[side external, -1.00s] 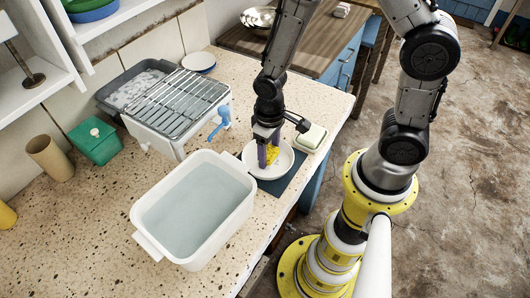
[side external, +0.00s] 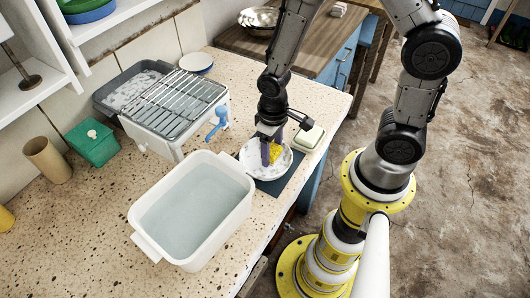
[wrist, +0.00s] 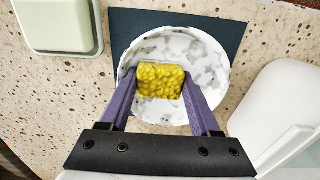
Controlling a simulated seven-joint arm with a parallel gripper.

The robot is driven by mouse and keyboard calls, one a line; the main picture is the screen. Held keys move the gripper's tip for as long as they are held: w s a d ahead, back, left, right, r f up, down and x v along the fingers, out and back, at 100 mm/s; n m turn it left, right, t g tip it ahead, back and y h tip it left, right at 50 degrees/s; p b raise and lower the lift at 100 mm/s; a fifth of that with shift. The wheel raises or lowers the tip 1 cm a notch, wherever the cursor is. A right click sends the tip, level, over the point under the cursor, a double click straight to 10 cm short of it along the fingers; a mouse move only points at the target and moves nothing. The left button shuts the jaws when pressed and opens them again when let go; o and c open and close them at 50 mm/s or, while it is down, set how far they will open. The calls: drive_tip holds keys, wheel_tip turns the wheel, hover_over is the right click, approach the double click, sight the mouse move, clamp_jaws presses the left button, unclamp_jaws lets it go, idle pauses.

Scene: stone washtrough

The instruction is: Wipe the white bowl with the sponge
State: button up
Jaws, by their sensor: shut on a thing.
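The white bowl (side external: 284,169) sits on a dark mat near the counter's front edge. In the wrist view the bowl (wrist: 205,62) shows grey smudges over its inside. My gripper (side external: 271,154) points down into the bowl. Its purple fingers are shut on the yellow sponge (wrist: 160,80), one on each side. The sponge (side external: 275,152) is inside the bowl, partly hidden by the fingers in the side view. I cannot tell how firmly it touches the bowl.
A white basin of water (side external: 196,258) stands left of the bowl. A soap dish (side external: 308,138) is close on the right. The dark mat (wrist: 122,24) lies under the bowl. Behind are a wire rack (side external: 176,102), a grey tub of suds (side external: 106,98) and a green box (side external: 93,150).

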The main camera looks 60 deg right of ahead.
drive_tip(key=shift+r, duration=4.1)
